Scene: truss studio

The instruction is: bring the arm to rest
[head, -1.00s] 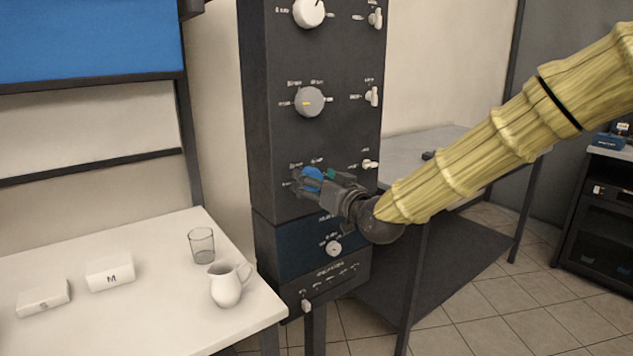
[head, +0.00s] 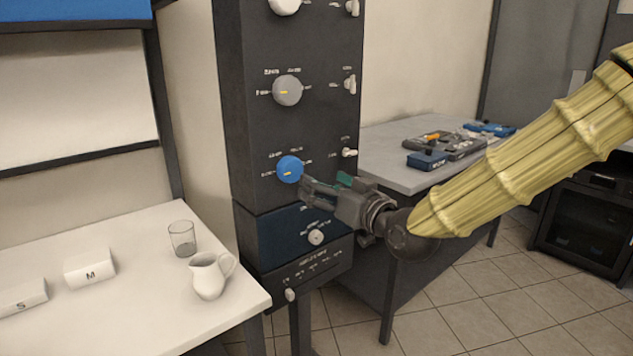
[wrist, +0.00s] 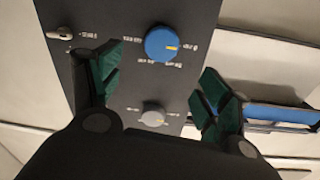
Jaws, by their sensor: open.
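My gripper (head: 322,188) is in front of the dark control panel (head: 320,130), at the right of the blue knob (head: 289,169). In the wrist view my gripper (wrist: 158,85) shows two green-padded fingers spread wide, with nothing between the pads. There the blue knob (wrist: 162,44) lies beyond the fingertips, apart from them. The knob's yellow mark is visible. My arm reaches in from the right of the head view.
A grey knob (head: 287,91) sits above the blue one, and small switches (head: 350,84) line the panel's right side. A white table (head: 130,300) at left bears a glass (head: 182,238), a pitcher (head: 212,275) and white blocks (head: 90,267). A grey table (head: 385,165) with tools stands behind.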

